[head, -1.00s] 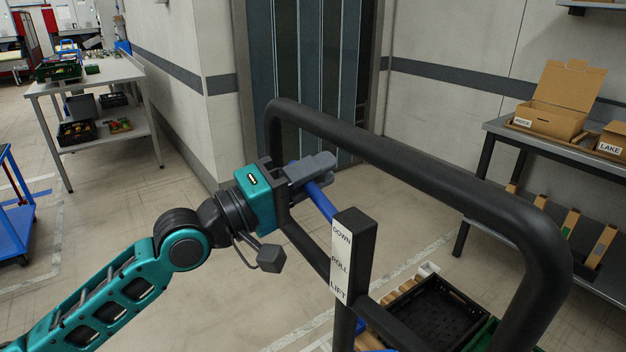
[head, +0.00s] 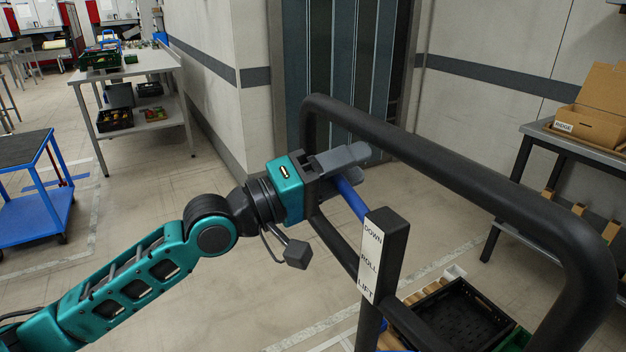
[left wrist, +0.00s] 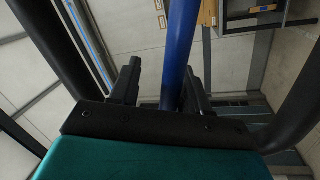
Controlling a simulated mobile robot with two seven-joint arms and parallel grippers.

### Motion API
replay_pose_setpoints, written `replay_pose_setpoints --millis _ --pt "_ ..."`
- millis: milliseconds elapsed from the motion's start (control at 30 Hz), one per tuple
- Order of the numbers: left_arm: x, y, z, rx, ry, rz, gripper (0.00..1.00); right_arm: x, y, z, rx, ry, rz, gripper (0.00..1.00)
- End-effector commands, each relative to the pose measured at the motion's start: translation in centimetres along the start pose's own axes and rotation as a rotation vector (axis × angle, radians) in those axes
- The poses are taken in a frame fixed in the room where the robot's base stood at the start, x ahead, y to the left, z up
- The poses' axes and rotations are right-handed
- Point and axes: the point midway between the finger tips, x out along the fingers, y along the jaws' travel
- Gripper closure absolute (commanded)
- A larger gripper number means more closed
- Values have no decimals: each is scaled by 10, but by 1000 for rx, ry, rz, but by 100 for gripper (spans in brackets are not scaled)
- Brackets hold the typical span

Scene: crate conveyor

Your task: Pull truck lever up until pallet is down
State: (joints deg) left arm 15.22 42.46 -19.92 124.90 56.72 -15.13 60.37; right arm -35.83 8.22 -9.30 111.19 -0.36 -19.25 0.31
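The truck's lever is a blue rod (head: 350,198) rising at a slant from behind the black post with the label (head: 370,262) reading DOWN, ROLL, LIFT. My left gripper (head: 347,172) is at the lever's upper end, inside the black handle frame (head: 430,160). Its grey fingers stand apart on either side of the rod. In the left wrist view the blue rod (left wrist: 178,50) passes between the fingers, near the right one, with a gap on the left. The pallet is mostly hidden; only bits of wood show low behind the frame. My right gripper is not in view.
A black crate (head: 465,318) sits low behind the handle frame. A grey table (head: 545,128) with a cardboard box (head: 590,122) stands at the right. A blue cart (head: 35,215) and a table with crates (head: 140,68) are at the left. The floor between is clear.

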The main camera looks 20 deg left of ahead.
Motion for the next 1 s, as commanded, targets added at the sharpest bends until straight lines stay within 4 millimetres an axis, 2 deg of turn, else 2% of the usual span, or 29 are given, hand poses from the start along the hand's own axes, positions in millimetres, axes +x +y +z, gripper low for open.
replay_pose_setpoints --millis 500,800,1000 --pt "-74 -2 3 5 -7 -5 56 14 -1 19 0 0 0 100" --pt "-98 -2 2 2 -7 -4 56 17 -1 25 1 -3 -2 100" --pt "-108 -2 -1 1 7 -9 56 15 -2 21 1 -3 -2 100"
